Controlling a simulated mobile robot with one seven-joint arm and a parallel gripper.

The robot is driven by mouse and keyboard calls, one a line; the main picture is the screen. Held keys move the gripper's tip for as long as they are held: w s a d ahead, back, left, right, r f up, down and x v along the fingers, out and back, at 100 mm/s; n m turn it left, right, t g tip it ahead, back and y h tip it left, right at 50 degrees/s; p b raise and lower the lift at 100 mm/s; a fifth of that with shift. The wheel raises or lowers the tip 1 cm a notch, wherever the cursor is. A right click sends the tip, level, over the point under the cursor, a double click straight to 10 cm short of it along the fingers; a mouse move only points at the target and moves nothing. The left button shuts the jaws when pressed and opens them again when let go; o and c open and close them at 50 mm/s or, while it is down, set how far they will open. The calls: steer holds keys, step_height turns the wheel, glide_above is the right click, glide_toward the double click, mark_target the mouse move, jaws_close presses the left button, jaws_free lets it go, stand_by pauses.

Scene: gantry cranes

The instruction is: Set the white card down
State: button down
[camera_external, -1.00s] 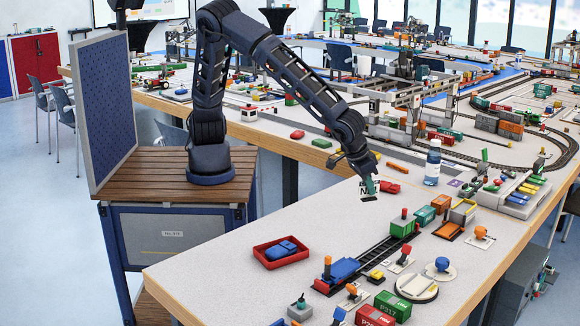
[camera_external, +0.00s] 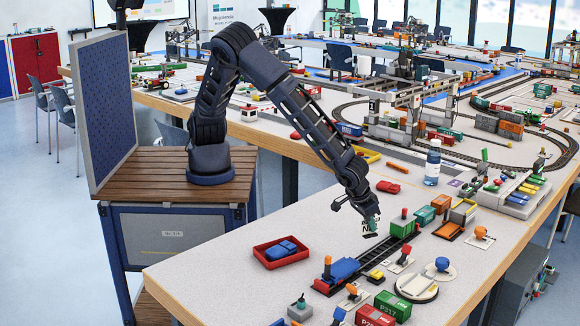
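The white card (camera_external: 366,227) shows at the tip of my gripper (camera_external: 371,221), with part of a dark letter on it. Only a small piece of the card is visible; the fingers cover the rest. My gripper points down and appears shut on the card, low over the light tabletop (camera_external: 340,225). A small dark patch lies just below the card. I cannot tell whether the card touches the table.
A green wagon (camera_external: 403,223) and dark track (camera_external: 375,257) are close to the right of my gripper. A red tray (camera_external: 263,263) with blue pieces is to the left. A bottle (camera_external: 433,165) stands behind.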

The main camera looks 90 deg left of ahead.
mark_target(368, 234)
steer(key=shift+f, duration=2.65)
steer(key=shift+f, duration=0.1)
steer(key=c, duration=1.6)
jaws_free()
